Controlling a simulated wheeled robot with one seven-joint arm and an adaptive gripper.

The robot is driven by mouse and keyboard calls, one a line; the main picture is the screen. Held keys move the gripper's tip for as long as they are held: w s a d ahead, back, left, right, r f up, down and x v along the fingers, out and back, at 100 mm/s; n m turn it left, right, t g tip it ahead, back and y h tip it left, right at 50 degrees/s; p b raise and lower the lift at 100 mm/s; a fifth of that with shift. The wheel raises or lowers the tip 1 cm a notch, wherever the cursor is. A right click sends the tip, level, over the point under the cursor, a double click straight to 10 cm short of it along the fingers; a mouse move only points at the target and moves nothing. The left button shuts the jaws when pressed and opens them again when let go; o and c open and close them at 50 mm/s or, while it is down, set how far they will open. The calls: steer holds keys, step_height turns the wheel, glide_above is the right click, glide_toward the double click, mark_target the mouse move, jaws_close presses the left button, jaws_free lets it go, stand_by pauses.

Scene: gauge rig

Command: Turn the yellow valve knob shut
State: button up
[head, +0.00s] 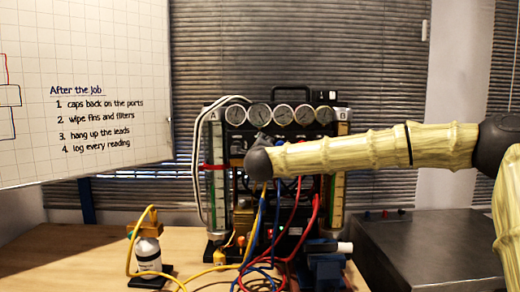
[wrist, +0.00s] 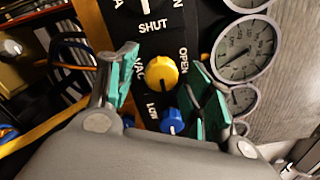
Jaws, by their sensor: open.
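The yellow valve knob (wrist: 161,71) sits on a black panel in the wrist view, below the printed word SHUT and beside VAC and OPEN. A white mark shows on its face. My gripper (wrist: 164,88) is open, with one green-padded finger on each side of the knob. I see no clear contact between the pads and the knob. In the head view the gauge rig (head: 245,145) stands on the bench. My arm crosses in front of it and hides the knob and most of the gripper.
A blue knob (wrist: 172,121) sits just below the yellow one, close between the fingers. Round gauges (wrist: 243,50) line the panel's right side. Red, blue and yellow hoses (head: 310,215) hang before the rig. A small white bottle (head: 148,255) stands left; a grey metal box (head: 425,250) is right.

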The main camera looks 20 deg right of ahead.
steer(key=v, duration=1.2)
